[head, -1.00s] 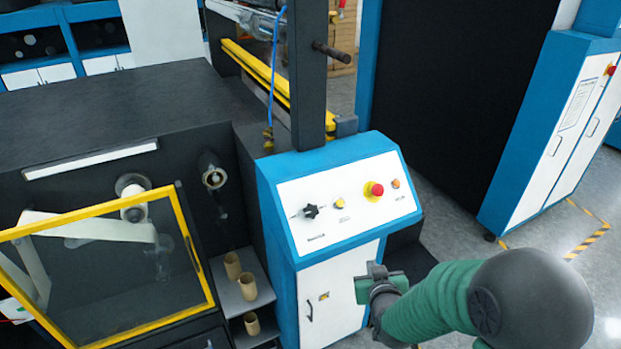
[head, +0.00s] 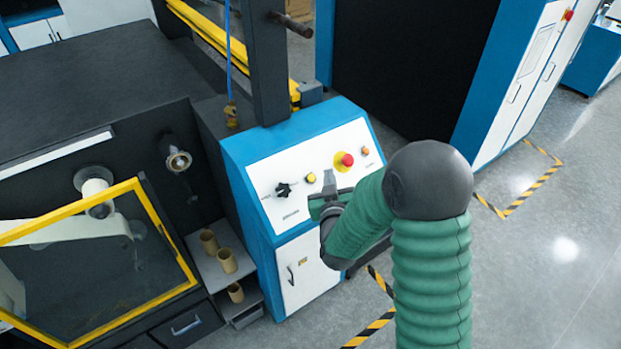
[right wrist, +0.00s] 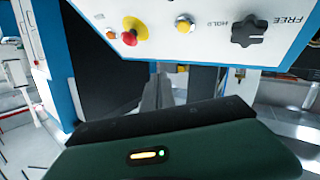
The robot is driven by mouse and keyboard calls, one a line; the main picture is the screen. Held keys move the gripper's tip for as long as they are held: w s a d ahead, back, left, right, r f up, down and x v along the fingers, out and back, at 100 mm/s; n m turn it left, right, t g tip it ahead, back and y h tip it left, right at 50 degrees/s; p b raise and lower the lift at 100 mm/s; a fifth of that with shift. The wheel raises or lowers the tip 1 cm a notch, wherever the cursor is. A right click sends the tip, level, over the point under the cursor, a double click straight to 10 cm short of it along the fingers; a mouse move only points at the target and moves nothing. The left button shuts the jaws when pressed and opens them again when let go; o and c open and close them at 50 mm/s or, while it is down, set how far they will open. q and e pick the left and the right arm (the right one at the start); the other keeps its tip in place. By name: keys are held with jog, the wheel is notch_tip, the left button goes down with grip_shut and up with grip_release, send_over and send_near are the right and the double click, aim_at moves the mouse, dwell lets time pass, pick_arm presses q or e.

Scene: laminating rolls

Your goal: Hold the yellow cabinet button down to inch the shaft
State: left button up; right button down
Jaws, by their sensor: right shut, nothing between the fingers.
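The blue control cabinet (head: 235,150) has a sloped white panel. Its small yellow button (head: 311,178) sits between the black selector knob (head: 284,190) and the red mushroom button on a yellow disc (head: 346,160). My right gripper (head: 328,178) is shut and empty. In the head view its tip overlaps the panel just right of the yellow button; the button shows uncovered. In the right wrist view the yellow button (right wrist: 183,25) lies above the shut fingers (right wrist: 160,90), with a visible gap. My left gripper is in neither view.
A small orange button (head: 365,151) is right of the red one. The black machine with a yellow-framed guard (head: 190,240) stands at left, with cardboard cores (head: 227,261) on a shelf. A dark post (head: 265,60) rises behind the panel. Open floor (head: 560,240) lies at right.

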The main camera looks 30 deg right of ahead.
aim_at(311, 178)
jog(key=w+f+b, duration=0.3)
jog(key=w+f, duration=0.1)
jog(key=f, duration=0.1)
jog(key=shift+w+f, duration=0.1)
jog(key=shift+w, duration=0.25)
jog(key=shift+w+f+b, duration=0.3)
jog(key=shift+w+b, duration=0.1)
jog(key=shift+b, duration=0.1)
jog(key=shift+w+a, duration=0.1)
jog(key=shift+w, duration=0.1)
jog(key=shift+f, duration=0.1)
dwell(1.0)
jog(key=shift+w+f+b, duration=0.15)
jog(key=shift+w+b, duration=0.05)
jog(key=shift+b, duration=0.1)
